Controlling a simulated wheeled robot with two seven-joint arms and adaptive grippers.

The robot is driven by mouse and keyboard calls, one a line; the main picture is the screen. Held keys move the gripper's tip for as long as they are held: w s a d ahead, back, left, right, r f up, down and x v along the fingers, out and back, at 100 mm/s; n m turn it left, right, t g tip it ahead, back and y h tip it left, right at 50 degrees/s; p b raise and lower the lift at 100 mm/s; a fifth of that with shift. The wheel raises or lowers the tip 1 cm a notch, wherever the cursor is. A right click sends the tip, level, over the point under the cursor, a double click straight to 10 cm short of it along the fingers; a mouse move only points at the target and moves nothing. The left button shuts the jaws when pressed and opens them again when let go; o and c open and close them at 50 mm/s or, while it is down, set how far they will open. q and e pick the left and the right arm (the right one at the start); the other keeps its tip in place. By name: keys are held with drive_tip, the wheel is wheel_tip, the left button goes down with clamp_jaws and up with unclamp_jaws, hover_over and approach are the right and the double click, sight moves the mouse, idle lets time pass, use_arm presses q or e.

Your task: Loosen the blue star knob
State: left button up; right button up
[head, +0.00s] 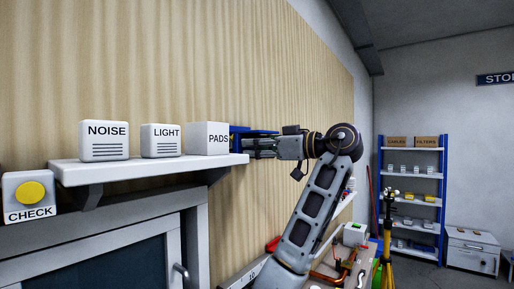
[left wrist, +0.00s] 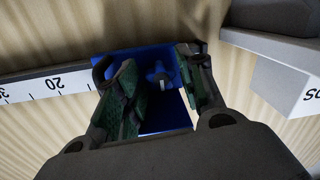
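A blue bracket (head: 240,131) is at the wall just right of the PADS box, largely covered by my left gripper (head: 254,147). In the left wrist view the blue bracket (left wrist: 165,121) lies beyond and between the fingers. A small bluish knob (left wrist: 160,75) shows on it, dark and too small to make out a star shape clearly. My left gripper (left wrist: 158,75) is open, with its green-padded fingers on either side of the knob. There appears to be space between each finger and the knob; I cannot tell whether they touch. My right gripper is not in view.
A white shelf (head: 150,169) holds NOISE (head: 103,141), LIGHT (head: 161,141) and PADS (head: 208,139) boxes close to the left. A white ruler strip (left wrist: 50,85) runs left of the bracket. A cluttered bench (head: 330,269) and blue rack (head: 441,190) stand right.

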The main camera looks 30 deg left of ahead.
use_arm(q)
drive_tip(key=d, duration=1.2)
drive_tip(key=shift+r, duration=0.2)
drive_tip(key=shift+w, duration=0.1)
drive_tip(key=shift+d, duration=0.1)
idle(0.6)
